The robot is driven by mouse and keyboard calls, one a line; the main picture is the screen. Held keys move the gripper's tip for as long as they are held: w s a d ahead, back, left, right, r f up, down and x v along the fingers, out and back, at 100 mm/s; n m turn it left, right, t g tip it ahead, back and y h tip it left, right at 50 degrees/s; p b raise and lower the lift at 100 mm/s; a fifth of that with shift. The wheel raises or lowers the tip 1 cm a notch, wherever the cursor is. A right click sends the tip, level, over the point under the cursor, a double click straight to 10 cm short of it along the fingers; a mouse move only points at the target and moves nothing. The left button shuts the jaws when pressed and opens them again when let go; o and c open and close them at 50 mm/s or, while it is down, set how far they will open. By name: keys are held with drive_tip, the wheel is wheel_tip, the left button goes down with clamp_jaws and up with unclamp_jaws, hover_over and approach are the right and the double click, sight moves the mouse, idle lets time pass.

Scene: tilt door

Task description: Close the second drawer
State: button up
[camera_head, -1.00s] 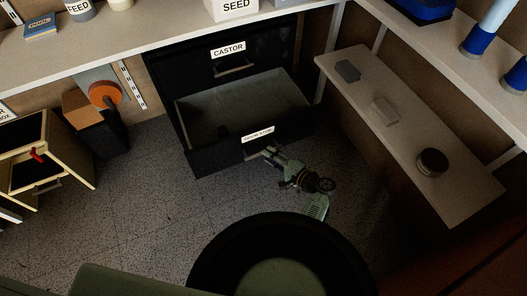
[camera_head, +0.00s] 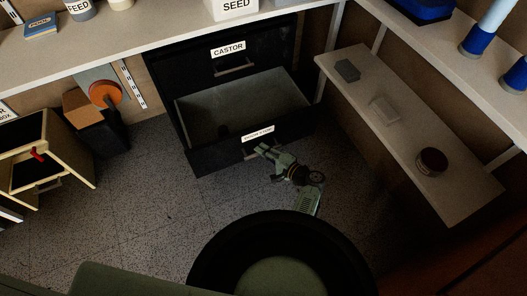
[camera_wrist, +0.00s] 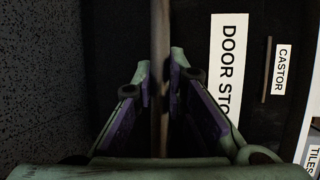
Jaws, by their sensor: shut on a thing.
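The second drawer (camera_head: 215,155) of the black cabinet is pulled well out below the shut drawer marked CASTOR (camera_head: 215,57). A white label on its front (camera_head: 258,133) reads DOOR STO…, cut off in the wrist view (camera_wrist: 228,70). My gripper (camera_head: 260,150) is at the front of this drawer, on its bar handle (camera_wrist: 161,40). In the wrist view the handle runs between the two fingers of my gripper (camera_wrist: 161,88), which are shut on it.
A low shelf (camera_head: 465,195) with a brown round tin (camera_head: 431,161) stands to the right. A wooden unit with open drawers (camera_head: 70,165) is at the left. The worktop (camera_head: 175,38) runs above the cabinet. The speckled floor (camera_head: 150,200) in front is clear.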

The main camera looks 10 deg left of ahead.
clamp_jaws()
idle(0.4)
drive_tip(key=shift+w+a, duration=0.2)
drive_tip(key=shift+w, duration=0.05)
drive_tip(key=b, duration=1.8)
hover_over(241, 118)
drive_tip(key=shift+s+f, duration=0.1)
drive_tip(key=shift+f, duration=0.15)
drive_tip(key=shift+w+a+r+b, duration=0.15)
drive_tip(key=shift+w+a+b, duration=0.2)
drive_tip(key=shift+w+b, duration=0.25)
drive_tip(key=shift+r, duration=0.1)
drive_tip(key=o, duration=0.6)
unclamp_jaws()
drive_tip(key=shift+o, duration=0.2)
